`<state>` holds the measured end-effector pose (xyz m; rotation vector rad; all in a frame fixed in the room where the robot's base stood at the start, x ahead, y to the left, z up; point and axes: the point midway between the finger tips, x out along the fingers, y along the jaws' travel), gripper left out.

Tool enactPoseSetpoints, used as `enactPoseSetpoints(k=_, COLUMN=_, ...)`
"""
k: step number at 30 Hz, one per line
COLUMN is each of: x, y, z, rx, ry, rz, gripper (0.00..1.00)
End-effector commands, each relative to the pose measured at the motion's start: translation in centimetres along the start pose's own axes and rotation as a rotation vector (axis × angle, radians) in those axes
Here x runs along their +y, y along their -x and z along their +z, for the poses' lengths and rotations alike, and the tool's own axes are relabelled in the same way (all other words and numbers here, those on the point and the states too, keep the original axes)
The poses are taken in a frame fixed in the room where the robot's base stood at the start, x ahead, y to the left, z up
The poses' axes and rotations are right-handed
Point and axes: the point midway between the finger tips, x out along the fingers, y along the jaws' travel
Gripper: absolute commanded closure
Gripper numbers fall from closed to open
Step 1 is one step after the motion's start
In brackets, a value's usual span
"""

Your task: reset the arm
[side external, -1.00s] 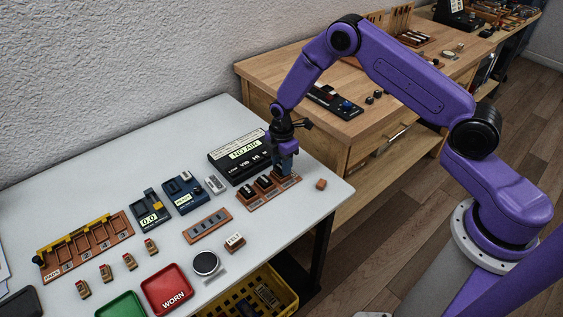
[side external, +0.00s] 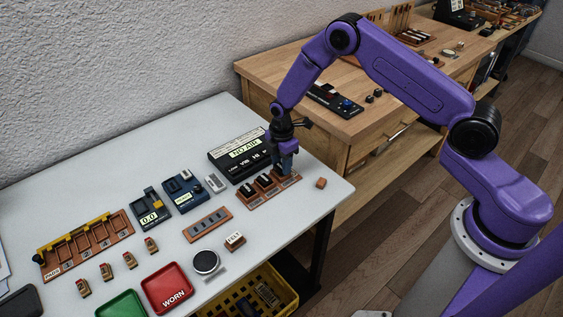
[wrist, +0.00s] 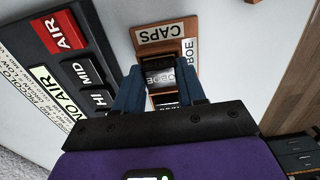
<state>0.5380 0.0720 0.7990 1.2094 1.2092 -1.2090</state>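My gripper (side external: 286,168) is low over the right end of the wooden caps rack (side external: 252,204), beside the black NO AIR box (side external: 238,156). In the wrist view, its two blue fingers (wrist: 160,88) stand on either side of a black-and-white cap (wrist: 160,77) in the rack (wrist: 146,50). Whether the fingers touch the cap or stand slightly apart from it cannot be told. The arm is bent, reaching from its base at the right over the white table (side external: 310,200).
A small brown block (side external: 321,183) lies right of the rack, near the table edge. A wooden bench (side external: 290,62) is behind.

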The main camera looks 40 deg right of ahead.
Motion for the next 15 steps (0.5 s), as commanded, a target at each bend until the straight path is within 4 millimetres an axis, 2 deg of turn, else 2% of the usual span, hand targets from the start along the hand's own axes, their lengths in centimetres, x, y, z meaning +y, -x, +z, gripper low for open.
enactPoseSetpoints(k=1, x=0.01, y=0.01, z=0.01, rx=0.0, ry=0.0, rz=0.0, gripper=0.45)
enactPoseSetpoints(k=2, x=0.01, y=0.01, z=0.01, rx=0.0, ry=0.0, rz=0.0, gripper=0.35)
enactPoseSetpoints(k=3, x=0.01, y=0.01, z=0.01, rx=0.0, ry=0.0, rz=0.0, gripper=0.31)
enactPoseSetpoints(k=15, x=0.04, y=0.54, z=0.0, rx=0.0, ry=0.0, rz=0.001, gripper=0.31)
